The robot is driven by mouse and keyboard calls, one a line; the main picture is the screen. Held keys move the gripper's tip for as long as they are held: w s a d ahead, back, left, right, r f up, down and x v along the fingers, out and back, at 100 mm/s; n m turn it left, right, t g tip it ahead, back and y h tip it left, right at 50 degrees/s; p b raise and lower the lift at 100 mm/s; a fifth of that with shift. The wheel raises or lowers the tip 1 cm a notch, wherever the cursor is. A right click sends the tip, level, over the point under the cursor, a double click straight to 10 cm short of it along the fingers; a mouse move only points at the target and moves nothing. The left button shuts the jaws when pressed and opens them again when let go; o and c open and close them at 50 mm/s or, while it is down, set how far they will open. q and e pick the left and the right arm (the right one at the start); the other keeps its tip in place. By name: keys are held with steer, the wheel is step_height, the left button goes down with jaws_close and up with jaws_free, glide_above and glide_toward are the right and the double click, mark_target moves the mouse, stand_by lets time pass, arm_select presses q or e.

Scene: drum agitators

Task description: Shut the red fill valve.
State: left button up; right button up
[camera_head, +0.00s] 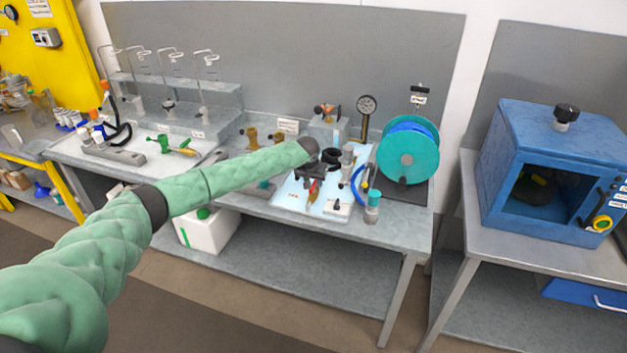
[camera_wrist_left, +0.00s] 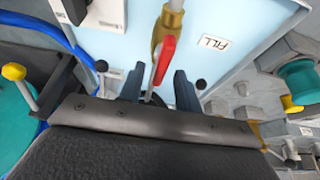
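The red fill valve has a red lever (camera_wrist_left: 165,57) on a brass body (camera_wrist_left: 160,30), on a light blue panel (camera_wrist_left: 120,40). A white FILL label (camera_wrist_left: 214,44) is beside it. My left gripper (camera_wrist_left: 158,73) is open, with one dark finger on each side of the red lever's lower part and gaps visible on both sides. In the head view my left gripper (camera_head: 312,171) is over the light blue panel (camera_head: 291,197) and partly hides the valve. My right gripper is not in view.
A teal hose reel (camera_head: 408,155) stands right of the panel, with a pressure gauge (camera_head: 366,105) behind. A blue oven-like box (camera_head: 550,165) sits on the right table.

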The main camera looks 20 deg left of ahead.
arm_select(q)
jaws_close()
